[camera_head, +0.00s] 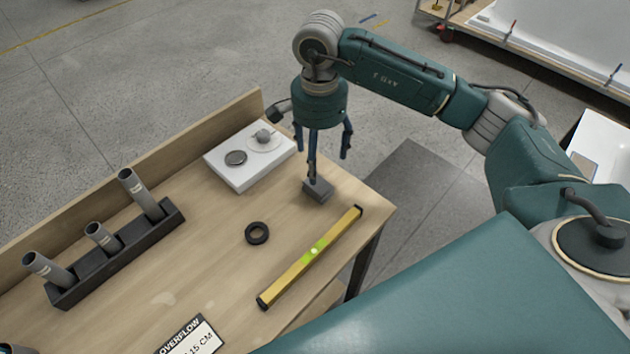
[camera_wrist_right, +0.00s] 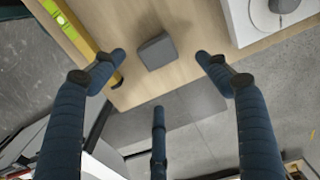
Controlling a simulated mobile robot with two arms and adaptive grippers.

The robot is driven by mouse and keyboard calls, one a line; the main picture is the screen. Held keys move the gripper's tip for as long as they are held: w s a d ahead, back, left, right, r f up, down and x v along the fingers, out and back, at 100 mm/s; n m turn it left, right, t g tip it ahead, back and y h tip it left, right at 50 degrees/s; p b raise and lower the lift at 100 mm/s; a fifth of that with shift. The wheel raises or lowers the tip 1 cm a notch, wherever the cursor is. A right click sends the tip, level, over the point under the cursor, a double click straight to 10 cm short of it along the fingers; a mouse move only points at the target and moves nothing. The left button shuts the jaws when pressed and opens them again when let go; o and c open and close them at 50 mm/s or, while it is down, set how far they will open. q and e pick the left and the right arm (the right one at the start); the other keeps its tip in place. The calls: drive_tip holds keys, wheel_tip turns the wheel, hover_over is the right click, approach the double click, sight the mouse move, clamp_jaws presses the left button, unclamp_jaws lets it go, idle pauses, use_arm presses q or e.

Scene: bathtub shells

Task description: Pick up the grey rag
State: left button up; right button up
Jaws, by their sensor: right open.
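The grey rag (camera_head: 317,190) looks like a small, dark grey folded block. It lies on the wooden workbench (camera_head: 215,245) near its right corner. My right gripper (camera_head: 321,158) is above the rag, pointing down, with its fingers spread and empty. In the head view one finger overlaps the rag's upper edge; I cannot tell whether it touches. In the right wrist view the rag (camera_wrist_right: 156,51) shows between two fingertips, with the third finger below it in the picture. My left gripper is not in view.
A white board (camera_head: 240,178) with metal fittings stands behind the rag. A black ring (camera_head: 257,233) and a yellow spirit level (camera_head: 312,255) lie in front. A black holder (camera_head: 120,260) with grey tubes is at left. The bench's right edge is close to the rag.

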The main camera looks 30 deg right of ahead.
sight(317, 185)
wheel_tip(317, 185, down, 4)
drive_tip(key=shift+s+r+p, duration=0.15)
drive_tip(key=shift+r+p, duration=0.05)
drive_tip(key=shift+p, duration=0.1)
drive_tip(key=f, duration=0.1)
drive_tip(key=f+p, duration=0.1)
drive_tip(key=f, duration=0.1)
drive_tip(key=a+f+p, duration=0.1)
drive_tip(key=shift+s+f, duration=0.15)
drive_tip(key=shift+f, duration=0.25)
drive_tip(key=shift+d+f, duration=0.1)
drive_tip(key=shift+f, duration=0.3)
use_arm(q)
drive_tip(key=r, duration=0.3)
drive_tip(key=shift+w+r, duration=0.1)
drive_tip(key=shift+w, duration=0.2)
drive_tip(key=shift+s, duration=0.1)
use_arm(e)
drive_tip(key=shift+c, duration=0.5)
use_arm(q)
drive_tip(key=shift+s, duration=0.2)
use_arm(e)
drive_tip(key=c, duration=1.3)
